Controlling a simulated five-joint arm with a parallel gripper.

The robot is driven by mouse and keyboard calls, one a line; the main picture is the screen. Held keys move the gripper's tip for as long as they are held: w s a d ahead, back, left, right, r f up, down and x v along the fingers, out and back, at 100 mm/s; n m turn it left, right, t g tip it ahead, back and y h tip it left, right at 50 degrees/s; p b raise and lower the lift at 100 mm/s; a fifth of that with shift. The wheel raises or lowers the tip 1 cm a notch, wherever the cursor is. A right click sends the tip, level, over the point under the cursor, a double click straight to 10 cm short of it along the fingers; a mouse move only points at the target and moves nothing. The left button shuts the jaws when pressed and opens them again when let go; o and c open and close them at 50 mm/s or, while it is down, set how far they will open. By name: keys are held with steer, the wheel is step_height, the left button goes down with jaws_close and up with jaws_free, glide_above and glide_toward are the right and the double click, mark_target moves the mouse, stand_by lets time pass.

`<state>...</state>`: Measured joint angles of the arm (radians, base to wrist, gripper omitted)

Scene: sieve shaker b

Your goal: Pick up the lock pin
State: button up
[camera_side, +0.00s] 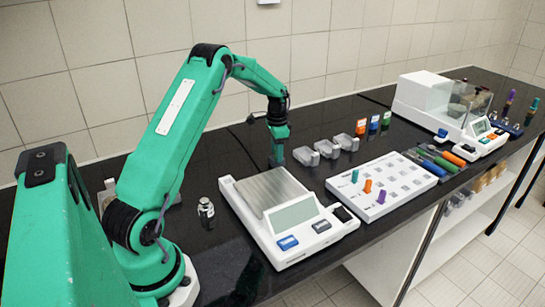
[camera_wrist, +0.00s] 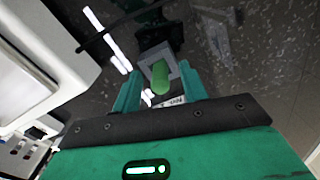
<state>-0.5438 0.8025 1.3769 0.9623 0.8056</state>
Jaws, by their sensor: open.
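A small green round-ended pin (camera_wrist: 160,78), which looks like the lock pin, shows in the wrist view in front of a pale grey block (camera_wrist: 157,62). My gripper (camera_wrist: 160,88) is open, with one finger on each side of the pin in that picture. I cannot tell whether either finger touches it or how deep the pin sits between them. In the side view my gripper (camera_side: 277,160) points down just behind the scale's pan. I cannot make out the pin there.
A white scale (camera_side: 285,232) stands in front of my gripper. Several clear trays (camera_side: 327,149) and small bottles (camera_side: 373,124) lie to the right. A white rack (camera_side: 400,181) holds coloured pegs. A metal weight (camera_side: 206,210) stands left of the scale. The black bench (camera_side: 225,160) is bare around my gripper's left.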

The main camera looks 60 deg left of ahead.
steer(key=shift+c, duration=0.4)
steer(key=c, duration=0.8)
jaws_close()
steer(key=shift+r, duration=0.1)
steer(key=shift+r, duration=0.45)
step_height(320, 180, up, 3)
steer(key=shift+r, duration=0.2)
steer(key=d+r, duration=0.6)
steer(key=d, duration=0.5)
steer(key=shift+d+r, duration=0.3)
steer(key=shift+d, duration=0.05)
steer(key=shift+r, duration=0.8)
steer(key=shift+r, duration=0.7)
